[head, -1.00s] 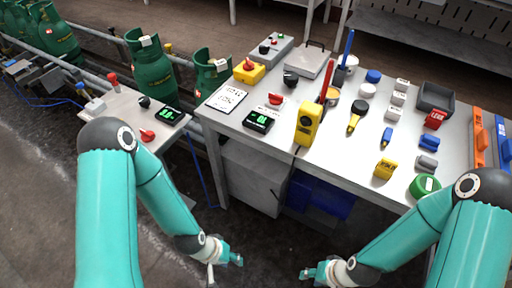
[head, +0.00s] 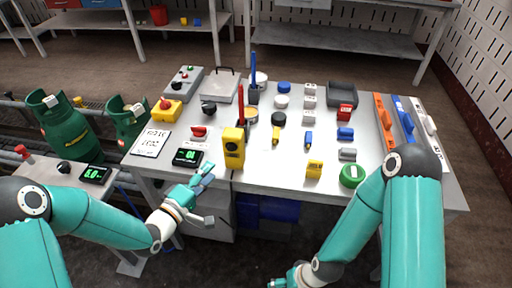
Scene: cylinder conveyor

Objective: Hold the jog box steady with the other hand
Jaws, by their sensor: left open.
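I cannot tell for sure which thing is the jog box. A grey box with coloured buttons (head: 183,81) lies at the back left of the table. A yellow box with a red knob (head: 167,110) sits in front of it. A yellow upright device with dark round marks (head: 233,149) stands near the front edge. My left gripper (head: 207,196) is open and empty at the table's front left edge, below a black display with green digits (head: 188,157), apart from all three boxes. My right gripper (head: 279,283) is low at the bottom edge, partly cut off; its jaws are unclear.
The white table (head: 262,168) carries a white printed sheet (head: 151,143), a red-handled tool (head: 241,104), several small blocks and a green round roll (head: 352,176). Orange (head: 384,120) and blue (head: 403,119) bars lie at right. Green cylinders (head: 62,130) stand at left.

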